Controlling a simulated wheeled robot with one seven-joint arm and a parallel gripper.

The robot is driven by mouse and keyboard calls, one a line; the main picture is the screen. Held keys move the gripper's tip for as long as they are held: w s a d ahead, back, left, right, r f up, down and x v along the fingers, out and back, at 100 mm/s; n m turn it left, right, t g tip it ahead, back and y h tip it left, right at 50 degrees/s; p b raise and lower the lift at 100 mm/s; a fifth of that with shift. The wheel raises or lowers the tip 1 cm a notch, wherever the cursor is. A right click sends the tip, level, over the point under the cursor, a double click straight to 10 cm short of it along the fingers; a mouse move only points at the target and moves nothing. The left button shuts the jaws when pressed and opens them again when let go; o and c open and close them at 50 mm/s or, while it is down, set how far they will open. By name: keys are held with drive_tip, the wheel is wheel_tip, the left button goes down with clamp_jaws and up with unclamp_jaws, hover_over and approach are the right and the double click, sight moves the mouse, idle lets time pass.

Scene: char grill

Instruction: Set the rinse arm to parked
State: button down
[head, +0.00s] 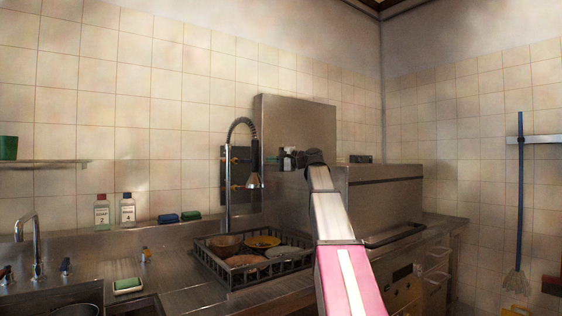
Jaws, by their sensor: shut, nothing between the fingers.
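The rinse arm (228,190) is a tall metal riser with a coiled hose arching over its top. Its spray head (255,178) hangs down on the right of the riser. A dark panel (240,203) with small orange fittings is behind it. My gripper (279,161) is to the right of the spray head, in front of a steel panel, and appears apart from it in this view. It is shut and empty. The fingertips are small and dark here, and their depth relative to the hose is hard to tell.
A dish rack (232,284) with bowls and plates stands on the counter below the rinse arm. A steel machine (385,190) stands to the right. Two bottles (102,212), sponges (190,215) and a sink tap (37,245) are on the left.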

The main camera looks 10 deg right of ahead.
drive_tip(key=shift+x, duration=1.35)
